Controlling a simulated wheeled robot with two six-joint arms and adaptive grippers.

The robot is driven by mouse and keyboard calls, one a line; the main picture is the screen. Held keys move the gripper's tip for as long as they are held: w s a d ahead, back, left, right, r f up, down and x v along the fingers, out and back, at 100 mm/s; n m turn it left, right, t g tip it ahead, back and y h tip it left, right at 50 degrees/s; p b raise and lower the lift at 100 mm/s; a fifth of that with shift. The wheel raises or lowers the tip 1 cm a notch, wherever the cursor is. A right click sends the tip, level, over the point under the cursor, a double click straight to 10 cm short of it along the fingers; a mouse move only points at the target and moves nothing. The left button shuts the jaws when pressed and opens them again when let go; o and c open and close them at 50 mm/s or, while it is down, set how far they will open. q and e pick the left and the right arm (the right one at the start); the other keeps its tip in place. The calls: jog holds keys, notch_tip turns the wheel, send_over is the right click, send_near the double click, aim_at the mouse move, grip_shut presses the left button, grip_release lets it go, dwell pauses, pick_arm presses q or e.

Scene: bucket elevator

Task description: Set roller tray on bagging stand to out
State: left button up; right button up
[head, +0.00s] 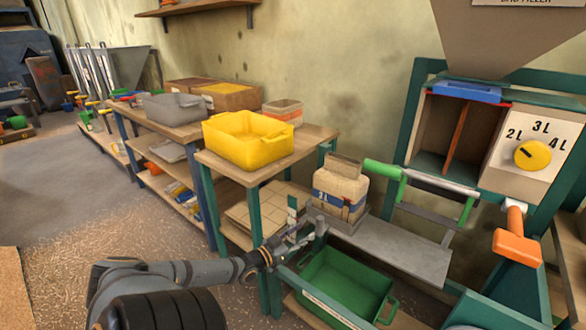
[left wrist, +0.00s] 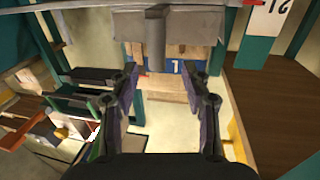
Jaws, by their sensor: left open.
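The roller tray (head: 395,250) is a grey flat plate at the teal bagging stand (head: 409,115), extending left over a green bin. A tan bag (head: 340,190) with a blue band stands at its left end. My left gripper (head: 303,232) is at that left end, low beside the bag. In the left wrist view my left gripper (left wrist: 160,74) is open, with nothing held between its fingers. A grey upright bar (left wrist: 156,38) shows just beyond the fingertips, in front of the grey tray edge; whether they touch it is unclear. My right gripper is not in view.
A green bin (head: 325,307) sits below the tray. A yellow crate (head: 248,150) stands on the wooden bench to the left. A yellow dial (head: 532,155), an orange handle (head: 515,246) and a green-ended bar (head: 383,169) are on the stand's side. Open floor lies left.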

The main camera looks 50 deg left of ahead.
pick_arm(q)
jog(key=shift+s, duration=2)
